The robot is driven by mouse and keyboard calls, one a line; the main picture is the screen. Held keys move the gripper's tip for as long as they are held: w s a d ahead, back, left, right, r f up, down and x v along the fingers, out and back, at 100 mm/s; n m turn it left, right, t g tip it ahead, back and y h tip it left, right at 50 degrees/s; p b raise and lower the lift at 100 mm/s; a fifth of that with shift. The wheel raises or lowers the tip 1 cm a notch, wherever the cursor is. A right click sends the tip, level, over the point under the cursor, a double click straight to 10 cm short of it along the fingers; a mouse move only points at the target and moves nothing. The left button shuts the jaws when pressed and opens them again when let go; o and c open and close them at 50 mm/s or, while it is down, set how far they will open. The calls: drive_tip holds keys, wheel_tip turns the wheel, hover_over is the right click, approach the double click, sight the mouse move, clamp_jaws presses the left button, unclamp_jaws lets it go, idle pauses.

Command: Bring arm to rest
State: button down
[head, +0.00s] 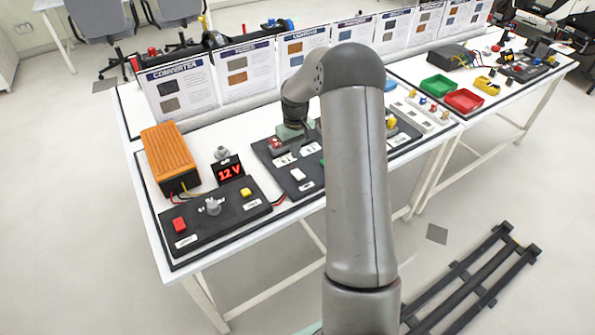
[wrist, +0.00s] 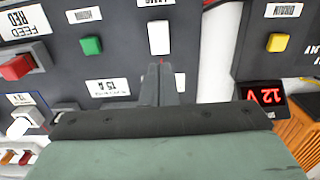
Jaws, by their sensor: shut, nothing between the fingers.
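My gripper (wrist: 161,82) is shut and empty, its two dark fingers pressed together in the wrist view. The fingertips point at a white button (wrist: 159,37) on a dark panel (wrist: 122,66); I cannot tell whether they touch it. In the head view my arm (head: 358,180) reaches over the bench, and the wrist hangs over the middle panel (head: 310,186). The fingertips are hard to make out there. The arm hides part of that panel.
A left panel (head: 225,217) has a red button, a knob and a yellow button. An orange power unit (head: 170,150) and a display reading 12 V (head: 229,172) stand behind it. Upright info cards (head: 180,86) line the back. Green (head: 439,86) and red (head: 464,101) trays lie right.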

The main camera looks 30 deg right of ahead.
drive_tip(key=shift+r, duration=0.2)
idle(0.3)
drive_tip(key=s+a+r, duration=1.1)
drive_tip(key=s+r, duration=0.2)
drive_tip(key=s, duration=0.1)
drive_tip(key=s+a, duration=0.3)
drive_tip(key=s, duration=0.7)
drive_tip(key=s+a+r+m, duration=0.1)
drive_tip(key=s+a, duration=0.2)
drive_tip(key=s, duration=0.7)
drive_tip(key=shift+a+r+t, duration=0.2)
drive_tip(key=shift+a+t, duration=0.05)
drive_tip(key=shift+t, duration=0.05)
